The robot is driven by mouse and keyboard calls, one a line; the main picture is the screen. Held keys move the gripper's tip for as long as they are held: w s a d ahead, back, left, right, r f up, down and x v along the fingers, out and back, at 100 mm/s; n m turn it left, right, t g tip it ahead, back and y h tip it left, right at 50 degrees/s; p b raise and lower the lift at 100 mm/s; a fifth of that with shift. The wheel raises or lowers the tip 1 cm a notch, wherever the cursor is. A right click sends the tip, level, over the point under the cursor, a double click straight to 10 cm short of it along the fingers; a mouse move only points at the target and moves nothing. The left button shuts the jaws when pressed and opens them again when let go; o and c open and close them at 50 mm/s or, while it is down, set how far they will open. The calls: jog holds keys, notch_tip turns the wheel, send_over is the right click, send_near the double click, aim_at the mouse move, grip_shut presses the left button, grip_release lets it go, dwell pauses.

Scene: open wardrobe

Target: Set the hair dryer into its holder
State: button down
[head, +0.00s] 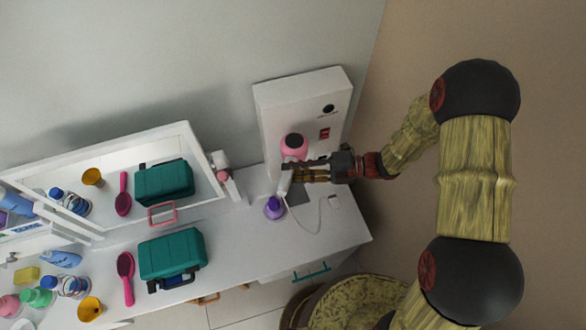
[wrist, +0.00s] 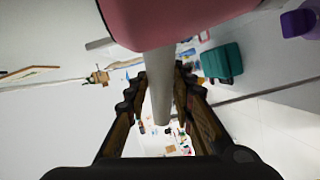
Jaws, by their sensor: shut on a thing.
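The hair dryer has a pink head (head: 293,146) and a pale handle (head: 284,184) pointing down. It is upright in front of a white box-like unit (head: 277,105) with a black round spot and a red switch. This unit appears to be the holder. My gripper (head: 288,171) comes in from the right and is shut on the handle. In the wrist view the pink head (wrist: 175,18) fills the top, and the handle passes between my fingers (wrist: 160,90). The head overlaps the unit's front; I cannot tell whether they touch.
A purple bottle (head: 274,208) stands just left of the handle on the white counter (head: 235,262). A white cord (head: 318,222) lies to the right. A teal case (head: 172,254), pink brush (head: 126,275) and mirror (head: 150,160) are farther left. A round basket (head: 350,305) is below.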

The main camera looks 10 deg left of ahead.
jog(key=shift+f, duration=0.3)
dwell(0.7)
jog(key=shift+s+d+f+p, duration=0.1)
jog(key=shift+s+f+p, duration=0.25)
jog(key=shift+f, duration=0.25)
dwell(0.6)
jog(key=c, duration=2)
grip_release()
jog(key=shift+o, duration=1.4)
jog(key=shift+w, duration=0.15)
jog(key=shift+o, duration=1.3)
jog(key=shift+w+r, duration=0.1)
jog(key=shift+r, duration=0.05)
jog(key=shift+o, duration=0.2)
jog(key=shift+o, duration=1)
jog(key=shift+r, duration=0.1)
